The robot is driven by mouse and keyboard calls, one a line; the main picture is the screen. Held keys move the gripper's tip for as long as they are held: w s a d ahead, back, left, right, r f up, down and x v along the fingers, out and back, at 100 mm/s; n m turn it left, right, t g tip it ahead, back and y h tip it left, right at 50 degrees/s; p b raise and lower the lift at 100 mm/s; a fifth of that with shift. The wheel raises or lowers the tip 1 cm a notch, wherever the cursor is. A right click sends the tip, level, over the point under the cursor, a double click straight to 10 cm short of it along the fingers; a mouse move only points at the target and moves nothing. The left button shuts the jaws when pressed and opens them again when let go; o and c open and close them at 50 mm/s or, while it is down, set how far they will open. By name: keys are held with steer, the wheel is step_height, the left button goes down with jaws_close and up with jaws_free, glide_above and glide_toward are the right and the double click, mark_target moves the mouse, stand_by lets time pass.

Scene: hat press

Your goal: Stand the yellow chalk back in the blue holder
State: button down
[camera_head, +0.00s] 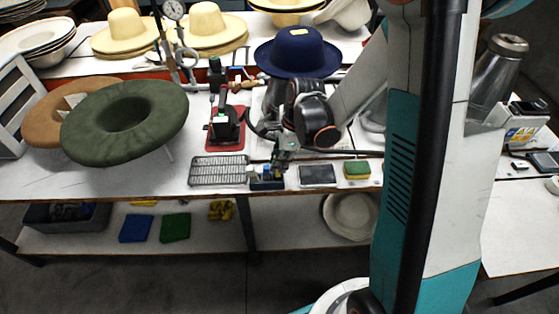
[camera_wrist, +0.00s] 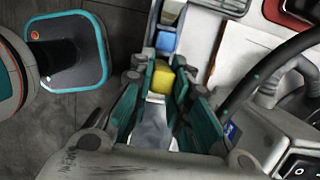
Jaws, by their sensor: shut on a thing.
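The yellow chalk (camera_wrist: 161,80) is between the green finger pads of my gripper (camera_wrist: 160,85) in the wrist view. My gripper is shut on it. In the head view my gripper (camera_head: 281,165) points down at the front edge of the bench, right by the small dark blue holder (camera_head: 266,184). A blue piece (camera_wrist: 166,41) shows just beyond the yellow chalk in the wrist view, with a paler piece past it. Whether the chalk's lower end touches the holder is hidden. The chalk is hard to make out in the head view.
A wire rack (camera_head: 219,170) lies left of the holder, and a dark-topped tray (camera_head: 318,175) and a yellow-green sponge (camera_head: 357,169) lie to its right. A red-based tool (camera_head: 225,127) stands behind. A green hat (camera_head: 125,123) is at the left, a blue hat (camera_head: 298,52) behind.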

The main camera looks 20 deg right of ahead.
steer(key=shift+d+b+x, duration=0.15)
steer(key=shift+b+x, duration=0.45)
steer(key=shift+x, duration=0.1)
steer(key=shift+d+b+x, duration=0.15)
steer(key=shift+b+x, duration=0.4)
steer(key=shift+x, duration=0.1)
steer(key=shift+s+f, duration=0.1)
stand_by(0.4)
steer(key=c, duration=1.4)
jaws_free()
steer(key=shift+c, duration=0.2)
steer(key=p+v, duration=0.5)
steer(key=v, duration=0.2)
steer(key=shift+a+r, duration=0.3)
steer(key=shift+r, duration=0.05)
